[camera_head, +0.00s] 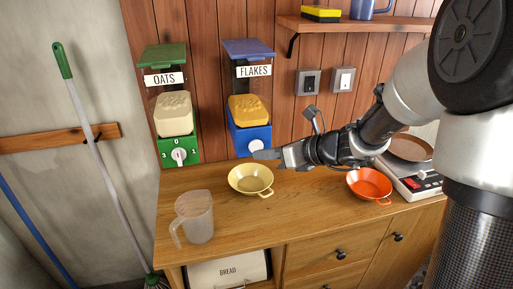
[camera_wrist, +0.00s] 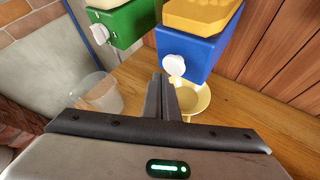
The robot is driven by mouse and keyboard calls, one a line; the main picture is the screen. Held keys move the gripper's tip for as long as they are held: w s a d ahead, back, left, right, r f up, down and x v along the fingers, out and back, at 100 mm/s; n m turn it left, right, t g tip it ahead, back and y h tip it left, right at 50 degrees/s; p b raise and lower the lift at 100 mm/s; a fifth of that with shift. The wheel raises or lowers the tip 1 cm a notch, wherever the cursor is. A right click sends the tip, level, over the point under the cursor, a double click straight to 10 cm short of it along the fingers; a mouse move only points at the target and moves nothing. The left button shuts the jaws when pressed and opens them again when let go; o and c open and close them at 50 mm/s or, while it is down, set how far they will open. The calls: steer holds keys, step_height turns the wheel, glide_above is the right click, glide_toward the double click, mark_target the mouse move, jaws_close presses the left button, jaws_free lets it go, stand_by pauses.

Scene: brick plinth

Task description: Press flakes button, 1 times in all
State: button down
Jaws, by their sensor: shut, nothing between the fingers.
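The blue flakes dispenser (camera_head: 250,136) hangs on the wood-panelled wall, with orange-yellow flakes in its clear body and a FLAKES label. Its round white button (camera_head: 256,146) is on the front of the blue base. The button also shows in the wrist view (camera_wrist: 175,66), just beyond my fingertips. My gripper (camera_head: 268,155) is shut and empty, with its tips close to the right and below the button. I cannot tell whether they touch it. A yellow bowl (camera_head: 251,182) stands on the counter below the dispenser; in the wrist view my fingers partly hide it.
The green oats dispenser (camera_head: 178,150), with a dial, hangs to the left. A clear jug (camera_head: 196,222) stands front left on the wooden counter (camera_head: 290,215). An orange pan (camera_head: 369,185) and a scale (camera_head: 418,182) are at right. A shelf (camera_head: 345,27) is above.

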stand_by(0.4)
steer(key=shift+w+a, duration=0.15)
steer(key=shift+w, duration=0.25)
steer(key=shift+w+a, duration=0.25)
steer(key=shift+w, duration=0.55)
stand_by(0.9)
steer(key=shift+s, duration=0.1)
steer(key=shift+s+d, duration=0.2)
steer(key=shift+s, duration=0.35)
steer(key=shift+s+d, duration=0.15)
steer(key=shift+s, duration=0.4)
steer(key=s, duration=0.2)
steer(key=s+d, duration=0.1)
steer(key=s, duration=0.1)
steer(key=shift+s+d, duration=0.2)
steer(key=shift+s, duration=0.2)
